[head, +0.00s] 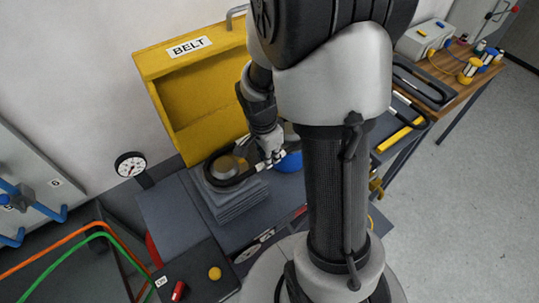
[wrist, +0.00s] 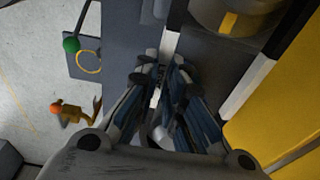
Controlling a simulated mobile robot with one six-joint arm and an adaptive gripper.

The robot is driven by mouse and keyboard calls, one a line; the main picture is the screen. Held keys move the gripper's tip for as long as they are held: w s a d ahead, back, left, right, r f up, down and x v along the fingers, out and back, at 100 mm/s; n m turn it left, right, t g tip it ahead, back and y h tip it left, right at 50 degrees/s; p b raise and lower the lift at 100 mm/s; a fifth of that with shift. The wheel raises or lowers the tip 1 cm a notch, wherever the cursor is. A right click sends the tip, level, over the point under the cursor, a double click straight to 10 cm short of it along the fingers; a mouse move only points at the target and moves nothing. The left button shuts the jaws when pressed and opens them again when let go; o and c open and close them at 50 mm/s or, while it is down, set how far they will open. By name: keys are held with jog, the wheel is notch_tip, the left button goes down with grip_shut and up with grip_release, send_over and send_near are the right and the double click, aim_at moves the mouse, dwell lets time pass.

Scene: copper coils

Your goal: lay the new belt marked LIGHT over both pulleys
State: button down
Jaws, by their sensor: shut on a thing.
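A black loop, which looks like the belt (head: 216,184), is by a round grey-and-yellow pulley (head: 228,163) above a stack of dark plates. I cannot tell whether it rests on the pulley or hangs above it, and no LIGHT mark is readable. My gripper (head: 272,160) is at the loop's right side. In the wrist view my gripper (wrist: 160,72) is shut on a narrow black-and-white strip (wrist: 171,40), apparently the belt. The pulley (wrist: 235,18) with a yellow mark shows at the top. A blue round thing (head: 290,162), perhaps the second pulley, is partly hidden behind my arm.
An open yellow box labelled BELT (head: 150,66) stands against the wall behind. A dial gauge (head: 130,164) is at left. A wooden bench (head: 468,88) with spools is at upper right.

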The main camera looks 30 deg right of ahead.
jog(key=c, duration=1.6)
grip_release()
notch_tip(320, 180, up, 12)
jog(key=a, duration=0.1)
jog(key=shift+s+a, duration=0.15)
jog(key=shift+a, duration=0.05)
